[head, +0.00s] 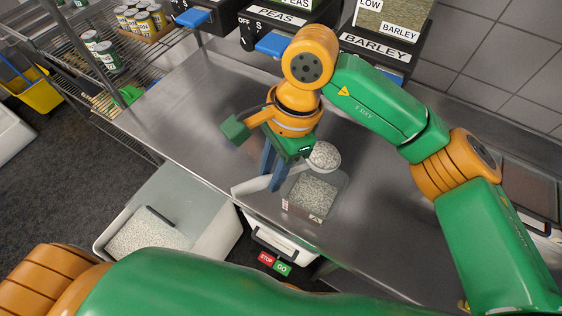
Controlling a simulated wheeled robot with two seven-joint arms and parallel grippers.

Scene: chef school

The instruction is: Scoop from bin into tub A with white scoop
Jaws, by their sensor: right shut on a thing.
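My right gripper (273,178) is above the steel counter, its blue fingers shut on the handle of the white scoop (255,186). The scoop's round bowl (325,156) holds pale grains and is just behind a clear tub (333,203). This tub contains pale grains and has a small label on its front, too small to read surely as A. Whether the bowl touches the tub's rim I cannot tell. The white bin (205,240) stands low at the lower left, with pale grains inside. My left gripper is out of view; its arm crosses the bottom.
Dispensers labelled PEAS (275,19) and BARLEY (374,47) stand along the counter's back. A wire rack (60,50) with cans is at upper left. STOP and GO buttons (274,263) show at the counter's front. The counter (185,125) is clear left of the gripper.

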